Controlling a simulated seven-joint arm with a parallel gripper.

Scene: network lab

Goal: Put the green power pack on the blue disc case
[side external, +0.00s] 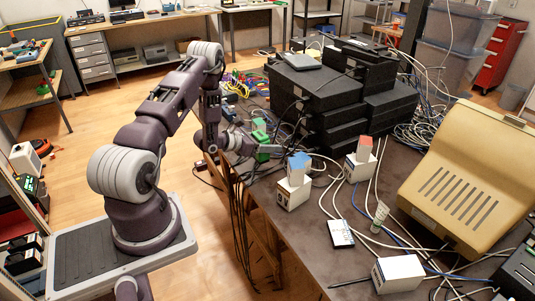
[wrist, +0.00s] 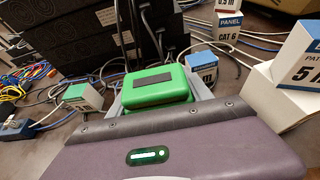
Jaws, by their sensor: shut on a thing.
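The green power pack (wrist: 158,86) is a rounded green block with a dark strip on its top. In the wrist view it sits between the grey fingers of my gripper (wrist: 160,100), which is shut on it. In the side view my gripper (side external: 266,149) is at the left edge of the dark table, with the green pack (side external: 261,136) at its fingers. Whether the pack is clear of the table I cannot tell. I cannot clearly make out a blue disc case in either view.
A stack of black network units (side external: 345,95) stands behind, with loose cables around it. White boxes with a blue top (side external: 299,161) and a red top (side external: 364,149) stand to the right. A green-topped box (wrist: 83,97) is left of the pack. A beige slotted housing (side external: 465,180) fills the right.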

